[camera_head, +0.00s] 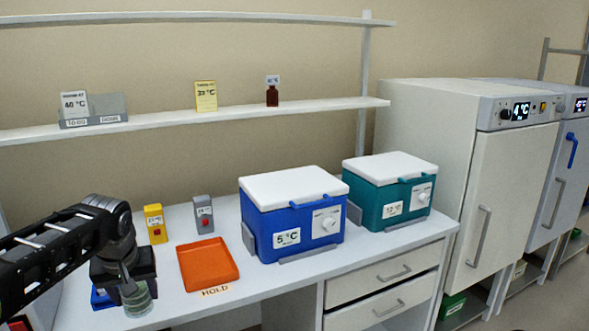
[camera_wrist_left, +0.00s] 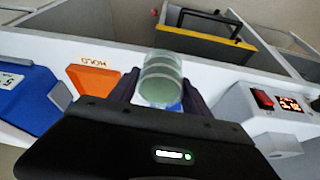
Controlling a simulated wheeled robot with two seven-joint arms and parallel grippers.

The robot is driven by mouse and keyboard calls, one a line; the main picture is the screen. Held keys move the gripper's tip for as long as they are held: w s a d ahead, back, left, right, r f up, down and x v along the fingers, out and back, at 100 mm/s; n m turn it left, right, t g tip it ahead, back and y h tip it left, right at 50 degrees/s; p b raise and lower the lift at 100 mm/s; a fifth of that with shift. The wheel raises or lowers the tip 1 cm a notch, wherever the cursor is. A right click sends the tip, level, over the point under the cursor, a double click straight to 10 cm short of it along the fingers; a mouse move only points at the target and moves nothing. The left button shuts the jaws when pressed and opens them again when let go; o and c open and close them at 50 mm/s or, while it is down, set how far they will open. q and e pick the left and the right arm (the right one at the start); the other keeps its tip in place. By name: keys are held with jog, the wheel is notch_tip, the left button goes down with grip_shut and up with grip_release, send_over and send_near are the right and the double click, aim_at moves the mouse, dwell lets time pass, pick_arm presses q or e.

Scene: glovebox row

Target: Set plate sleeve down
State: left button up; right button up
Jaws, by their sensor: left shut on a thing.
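The plate sleeve (camera_head: 137,298) is a clear, greenish cylinder. My left gripper (camera_head: 127,282) is shut on it at the front left of the bench. In the left wrist view the sleeve (camera_wrist_left: 163,78) sits between the two dark fingers (camera_wrist_left: 160,98). I cannot tell whether its lower end touches the bench. An orange tray (camera_head: 208,264) lies empty to the right of the gripper, with a HOLD label (camera_head: 215,291) at its front edge. A blue item (camera_head: 102,299) shows partly behind the gripper. My right gripper is not in view.
A blue cooler (camera_head: 292,215) and a teal cooler (camera_head: 390,192) stand right of the tray. A yellow timer (camera_head: 155,224) and a grey timer (camera_head: 203,214) stand behind it. A device with a red switch (camera_wrist_left: 272,112) shows in the wrist view. The shelf (camera_head: 230,115) runs above.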

pick_arm(q)
jog(key=s+d+f+m+h, duration=0.2)
jog(key=d+f+m, duration=0.3)
jog(key=d+f, duration=1.1)
jog(key=shift+d+f+t, duration=0.2)
jog(key=shift+f+t, duration=0.1)
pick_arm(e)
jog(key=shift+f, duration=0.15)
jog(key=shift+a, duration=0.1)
